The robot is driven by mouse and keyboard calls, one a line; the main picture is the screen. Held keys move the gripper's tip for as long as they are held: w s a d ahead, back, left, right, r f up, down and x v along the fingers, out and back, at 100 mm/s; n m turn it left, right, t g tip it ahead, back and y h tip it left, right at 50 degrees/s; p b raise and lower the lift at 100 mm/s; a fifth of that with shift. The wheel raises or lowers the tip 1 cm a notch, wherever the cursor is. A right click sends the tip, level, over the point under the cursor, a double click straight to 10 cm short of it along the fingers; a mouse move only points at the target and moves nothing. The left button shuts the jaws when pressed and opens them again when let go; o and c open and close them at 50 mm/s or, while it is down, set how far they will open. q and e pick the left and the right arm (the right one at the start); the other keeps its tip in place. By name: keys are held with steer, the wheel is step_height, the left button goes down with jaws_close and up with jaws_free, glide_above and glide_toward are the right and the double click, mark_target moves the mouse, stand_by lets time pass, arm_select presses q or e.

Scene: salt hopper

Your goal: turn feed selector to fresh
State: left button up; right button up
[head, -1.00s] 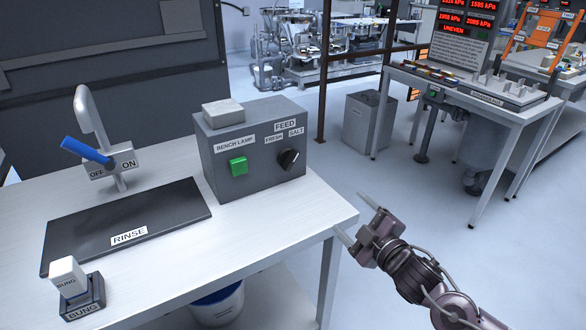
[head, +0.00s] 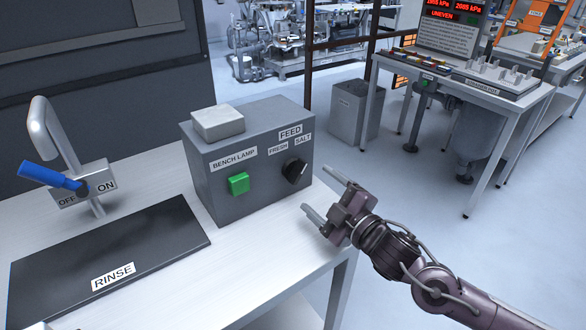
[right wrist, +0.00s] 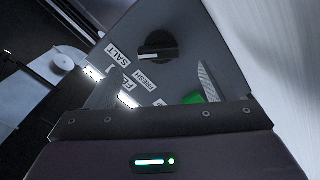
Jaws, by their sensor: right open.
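The feed selector (head: 295,171) is a round black knob on the front of a grey box (head: 216,190). It sits under the FEED label, between the FRESH label (head: 278,149) on the left and the SALT label (head: 303,138) on the right. The selector also shows in the right wrist view (right wrist: 158,46); its pale mark lies toward the SALT side. My right gripper (head: 323,191) is open and empty, in front of and to the right of the selector, not touching it. My left gripper is not in view.
A green BENCH LAMP button (head: 238,183) is left of the selector on the same face. A pale block (head: 218,123) lies on the box. A tap with a blue lever (head: 50,178) and a black RINSE mat (head: 150,245) are at left. The bench edge runs below my gripper.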

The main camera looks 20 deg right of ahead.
mark_target(301, 175)
steer(key=shift+w+a+r, duration=0.2)
steer(key=shift+w+r, duration=0.1)
steer(key=shift+w, duration=0.3)
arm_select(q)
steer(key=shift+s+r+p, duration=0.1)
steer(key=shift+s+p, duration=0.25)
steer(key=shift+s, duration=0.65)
arm_select(e)
steer(key=shift+f+x, duration=0.2)
steer(key=shift+x, duration=2.6)
steer(key=c, duration=1)
